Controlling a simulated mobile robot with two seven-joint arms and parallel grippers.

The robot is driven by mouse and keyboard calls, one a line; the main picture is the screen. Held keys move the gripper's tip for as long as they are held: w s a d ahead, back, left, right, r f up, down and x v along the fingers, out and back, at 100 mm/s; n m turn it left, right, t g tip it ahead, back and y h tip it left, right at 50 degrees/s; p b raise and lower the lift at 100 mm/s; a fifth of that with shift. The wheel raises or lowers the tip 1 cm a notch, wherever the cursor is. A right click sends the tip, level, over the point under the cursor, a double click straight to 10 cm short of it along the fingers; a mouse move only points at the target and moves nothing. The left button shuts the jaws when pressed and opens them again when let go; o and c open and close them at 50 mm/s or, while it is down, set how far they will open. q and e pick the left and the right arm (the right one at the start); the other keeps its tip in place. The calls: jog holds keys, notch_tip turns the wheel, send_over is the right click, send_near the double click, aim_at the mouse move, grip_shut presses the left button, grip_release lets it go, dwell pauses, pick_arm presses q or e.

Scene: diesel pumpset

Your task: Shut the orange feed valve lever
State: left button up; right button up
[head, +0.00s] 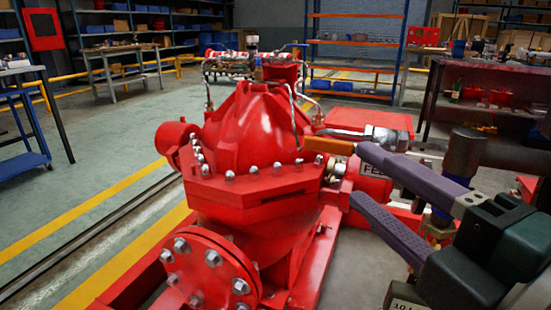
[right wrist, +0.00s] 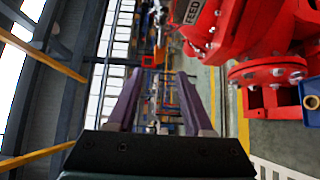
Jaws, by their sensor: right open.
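The orange feed valve lever (head: 329,146) lies roughly level beside the upper right of the red pump casing. A red block with a FEED label (head: 376,171) sits below and right of it, and the label also shows in the right wrist view (right wrist: 193,12). My right gripper (head: 358,176) comes in from the right, open, with purple fingers. Its upper fingertip overlaps the lever's right end in the head view; I cannot tell whether they touch. In the right wrist view, a small orange part (right wrist: 160,50) shows beyond the open fingers (right wrist: 158,78). My left gripper is out of view.
The bolted red pump casing (head: 255,135) fills the middle, close to my right fingers. A dark workbench (head: 480,75) stands at the right. Shelving (head: 355,45) and a grey table (head: 125,52) stand at the back.

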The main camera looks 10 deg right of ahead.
aim_at(325, 147)
jog(key=w, duration=0.3)
jog(key=w+a, duration=0.1)
jog(key=w, duration=0.2)
jog(key=w+p, duration=0.1)
jog(key=w, duration=0.2)
jog(key=shift+w+a+r, duration=0.1)
jog(key=shift+w+a, duration=0.05)
jog(key=shift+a, duration=0.2)
grip_shut()
dwell(1.0)
